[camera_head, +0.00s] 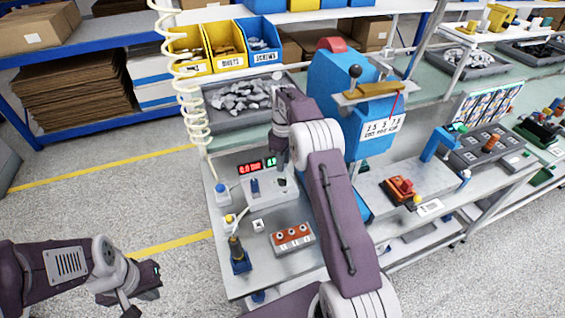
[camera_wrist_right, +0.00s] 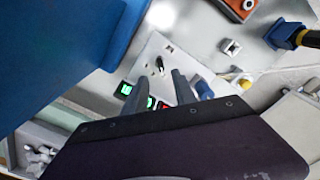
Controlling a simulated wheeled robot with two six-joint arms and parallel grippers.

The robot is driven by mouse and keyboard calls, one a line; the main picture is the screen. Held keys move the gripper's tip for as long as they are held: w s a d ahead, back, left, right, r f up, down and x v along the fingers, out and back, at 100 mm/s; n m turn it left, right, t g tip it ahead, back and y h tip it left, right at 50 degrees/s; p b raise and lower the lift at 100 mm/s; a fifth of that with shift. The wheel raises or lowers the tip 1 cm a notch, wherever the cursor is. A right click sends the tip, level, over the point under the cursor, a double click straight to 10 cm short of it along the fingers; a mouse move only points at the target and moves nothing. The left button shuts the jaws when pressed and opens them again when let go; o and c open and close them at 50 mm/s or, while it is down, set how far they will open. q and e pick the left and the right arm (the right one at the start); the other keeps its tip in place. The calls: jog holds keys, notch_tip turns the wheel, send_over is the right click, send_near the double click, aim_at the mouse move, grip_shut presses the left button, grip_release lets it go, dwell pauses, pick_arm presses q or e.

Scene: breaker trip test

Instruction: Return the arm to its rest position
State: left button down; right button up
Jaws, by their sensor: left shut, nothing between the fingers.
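My right arm reaches in from the bottom of the head view, and its gripper (camera_head: 281,178) points down over a light grey test box (camera_head: 262,210). In the right wrist view the two fingers of the right gripper (camera_wrist_right: 163,82) stand apart with nothing between them. A small dark lever (camera_wrist_right: 160,66) on the box face shows just past the tips; I cannot tell whether they touch the box. My left gripper (camera_head: 132,308) is low at the left of the head view, shut and empty, away from the bench.
The bench (camera_head: 237,283) holds an orange block with round holes (camera_head: 292,237) and a screwdriver-like tool in a blue stand (camera_head: 238,255). A tall blue press (camera_head: 340,95) stands close to my right arm. A grey parts tray (camera_head: 225,122) lies behind.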

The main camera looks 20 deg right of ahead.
notch_tip(320, 180, up, 6)
jog(key=a+t, duration=0.1)
jog(key=a, duration=0.1)
jog(key=s+a+r, duration=0.4)
jog(key=s+a, duration=0.1)
jog(key=s, duration=0.2)
jog(key=s+a+f+m, duration=0.1)
jog(key=s+f+m, duration=0.3)
jog(key=s, duration=0.6)
jog(key=s+a+f+m, duration=0.1)
jog(key=s+f+m, duration=0.4)
jog(key=s, duration=0.5)
jog(key=shift+a+f, duration=0.35)
jog(key=shift+f, duration=0.1)
